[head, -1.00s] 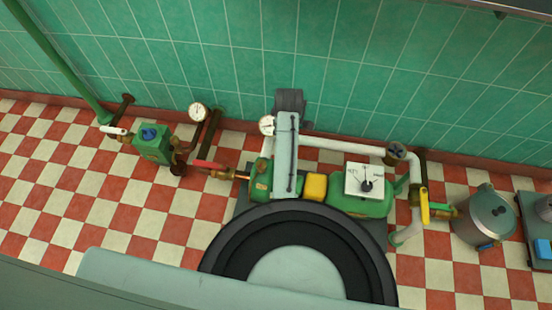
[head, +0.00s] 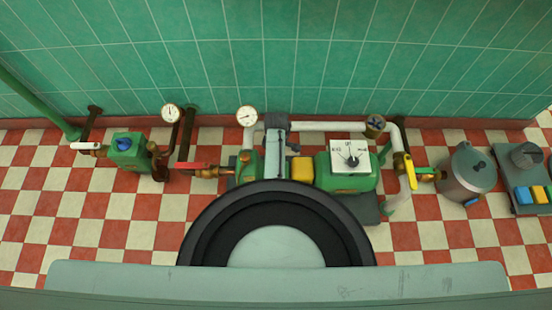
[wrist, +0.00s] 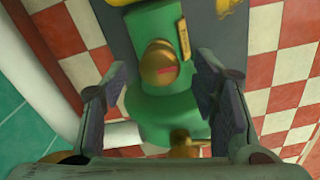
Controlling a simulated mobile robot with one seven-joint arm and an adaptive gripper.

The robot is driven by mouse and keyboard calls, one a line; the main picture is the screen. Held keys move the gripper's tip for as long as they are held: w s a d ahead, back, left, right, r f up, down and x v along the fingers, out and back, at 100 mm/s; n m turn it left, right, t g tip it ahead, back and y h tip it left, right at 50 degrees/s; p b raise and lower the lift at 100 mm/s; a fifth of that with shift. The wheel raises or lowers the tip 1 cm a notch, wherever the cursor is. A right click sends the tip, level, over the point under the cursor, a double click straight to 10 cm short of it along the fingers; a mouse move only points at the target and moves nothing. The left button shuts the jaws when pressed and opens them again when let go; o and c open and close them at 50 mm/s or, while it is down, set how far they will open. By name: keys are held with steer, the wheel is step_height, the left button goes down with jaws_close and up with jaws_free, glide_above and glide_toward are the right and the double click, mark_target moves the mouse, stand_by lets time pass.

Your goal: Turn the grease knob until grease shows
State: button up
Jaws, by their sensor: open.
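A round brass knob with a red mark on its face (wrist: 158,66) sits on the green pump body (wrist: 150,30) in the wrist view. My gripper (wrist: 160,80) is open, with one finger to each side of the knob and visible gaps between. Nothing is held. I cannot tell how far above the knob the fingertips are. In the head view the green pump body (head: 246,172) stands left of my grey arm link, which hides part of it; the fingers cannot be made out there. I see no grease on the knob.
A yellow coupling (head: 302,169) and a white dial box (head: 350,155) are right of my arm. A gauge (head: 246,117), a red-handled valve (head: 197,166) and a yellow-handled valve (head: 409,172) are nearby. A tiled wall (head: 330,60) rises close behind; a metal pot (head: 466,172) stands right.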

steer(key=shift+f, duration=0.45)
steer(key=c, duration=1.2)
steer(key=shift+o, duration=0.2)
